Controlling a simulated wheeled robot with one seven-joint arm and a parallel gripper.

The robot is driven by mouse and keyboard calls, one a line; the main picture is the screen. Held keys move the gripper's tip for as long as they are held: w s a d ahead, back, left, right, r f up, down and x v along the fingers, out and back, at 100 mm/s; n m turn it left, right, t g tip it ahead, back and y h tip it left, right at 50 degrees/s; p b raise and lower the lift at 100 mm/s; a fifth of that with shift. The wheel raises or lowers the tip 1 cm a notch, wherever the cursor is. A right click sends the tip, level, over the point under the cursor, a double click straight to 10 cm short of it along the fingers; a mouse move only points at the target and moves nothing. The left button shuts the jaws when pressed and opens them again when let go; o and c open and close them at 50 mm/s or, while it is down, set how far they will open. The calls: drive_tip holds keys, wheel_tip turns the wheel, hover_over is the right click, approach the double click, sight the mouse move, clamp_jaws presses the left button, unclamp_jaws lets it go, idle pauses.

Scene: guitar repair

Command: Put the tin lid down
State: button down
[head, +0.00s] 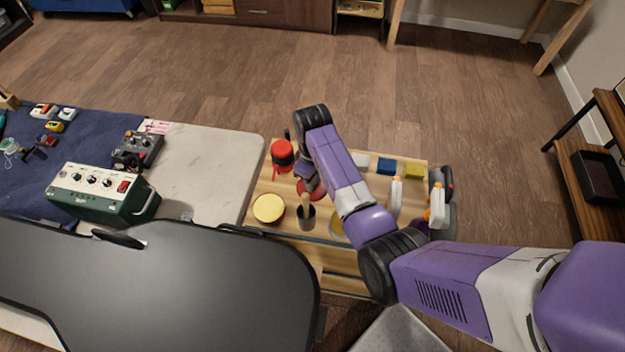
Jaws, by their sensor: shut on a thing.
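My gripper (309,183) is pointed down over the wooden trolley top (260,184), at the end of my purple arm. It is shut on a flat red piece, which looks like the tin lid (319,194). The fingers and arm hide part of the lid. I cannot tell whether it touches the trolley top. A round open tin with a pale yellow inside (268,208) stands to the lower left of the gripper.
A red canister (282,157) stands behind the tin. White bottles (395,197), a blue block (386,166) and a yellow block (413,170) are to the right.

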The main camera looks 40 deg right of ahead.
drive_tip(key=shift+f, duration=0.15)
drive_tip(key=c, duration=1.3)
unclamp_jaws()
wheel_tip(320, 180, up, 12)
drive_tip(key=shift+r+b, duration=0.2)
drive_tip(key=shift+b, duration=0.2)
